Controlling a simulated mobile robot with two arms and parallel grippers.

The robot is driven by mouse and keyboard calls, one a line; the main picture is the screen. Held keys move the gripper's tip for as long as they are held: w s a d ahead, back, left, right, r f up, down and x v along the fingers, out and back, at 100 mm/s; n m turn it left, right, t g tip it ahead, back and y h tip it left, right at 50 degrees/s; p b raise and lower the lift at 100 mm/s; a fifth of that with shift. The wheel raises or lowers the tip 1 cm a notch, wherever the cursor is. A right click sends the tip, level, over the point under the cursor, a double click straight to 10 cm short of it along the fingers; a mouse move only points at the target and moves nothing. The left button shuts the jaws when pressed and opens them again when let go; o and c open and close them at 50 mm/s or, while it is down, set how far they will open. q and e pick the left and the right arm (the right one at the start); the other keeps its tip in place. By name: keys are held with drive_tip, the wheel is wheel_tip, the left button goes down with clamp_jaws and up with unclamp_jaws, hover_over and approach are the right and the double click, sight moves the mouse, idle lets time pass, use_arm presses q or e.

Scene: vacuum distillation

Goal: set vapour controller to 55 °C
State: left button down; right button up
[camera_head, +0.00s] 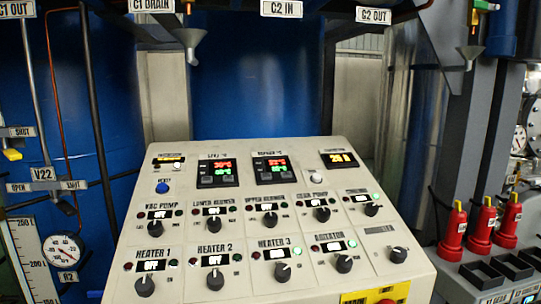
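A sloped cream control panel (190,256) stands in front of me. Near its top are two black temperature controllers, a left one (217,173) and a right one (271,169). Each shows a red number above a green number, with small buttons under them. Both labels end in °C. The longer label over the right one may read vapour, but it is too blurred to be sure. The digits are too small to read surely. Neither of my grippers shows in this view.
Below the controllers are rows of black knobs, including Heater 1 (145,287) and Heater 3 (282,272). A blue button (162,187) and an amber display (339,159) flank the controllers. Red bottles (480,229) stand at right; a dial gauge (64,250) is at left.

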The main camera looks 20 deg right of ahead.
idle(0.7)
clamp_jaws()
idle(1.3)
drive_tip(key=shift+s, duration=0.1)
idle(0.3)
